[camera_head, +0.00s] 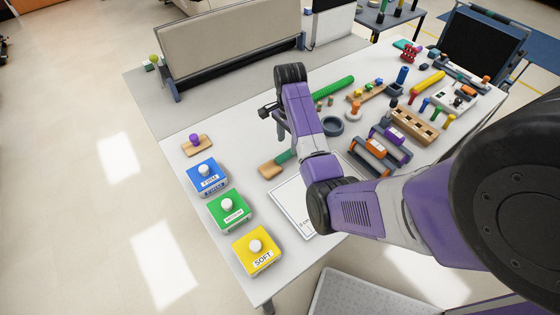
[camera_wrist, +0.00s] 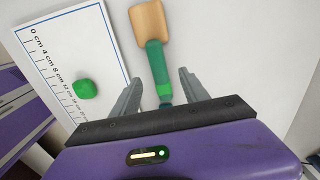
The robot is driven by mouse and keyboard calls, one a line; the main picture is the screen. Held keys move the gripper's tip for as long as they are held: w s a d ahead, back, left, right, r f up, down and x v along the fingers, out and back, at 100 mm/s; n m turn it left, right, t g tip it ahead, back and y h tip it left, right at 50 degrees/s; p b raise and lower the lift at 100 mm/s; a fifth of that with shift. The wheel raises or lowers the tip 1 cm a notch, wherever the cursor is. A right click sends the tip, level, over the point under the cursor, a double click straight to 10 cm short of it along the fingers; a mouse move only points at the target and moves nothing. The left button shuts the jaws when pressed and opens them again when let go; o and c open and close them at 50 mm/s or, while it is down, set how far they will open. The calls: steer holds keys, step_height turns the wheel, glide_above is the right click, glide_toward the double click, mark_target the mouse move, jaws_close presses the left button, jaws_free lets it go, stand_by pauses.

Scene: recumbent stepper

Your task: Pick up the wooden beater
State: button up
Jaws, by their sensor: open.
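The wooden beater has a tan wooden head and a green handle. In the wrist view its head (camera_wrist: 149,20) is at the top centre and its handle (camera_wrist: 157,66) points down between my fingers. In the head view the head (camera_head: 270,170) lies on the white table, left of my arm, with part of the green handle (camera_head: 285,157) showing; my arm hides the rest. My gripper (camera_wrist: 160,85) is open, with one finger on each side of the handle, apart from it. It also shows in the head view (camera_head: 277,122), over the table.
A white measuring board (camera_wrist: 75,50) with a green lump (camera_wrist: 84,89) lies left of the beater in the wrist view. Blue (camera_head: 208,176), green (camera_head: 230,210) and yellow (camera_head: 257,250) button boxes line the table's left edge. Rollers and pegs crowd the right side.

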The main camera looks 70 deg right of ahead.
mark_target(287, 153)
steer(key=shift+a+f+p, duration=0.15)
steer(key=shift+f+p, duration=0.35)
steer(key=shift+f, duration=2.65)
jaws_close()
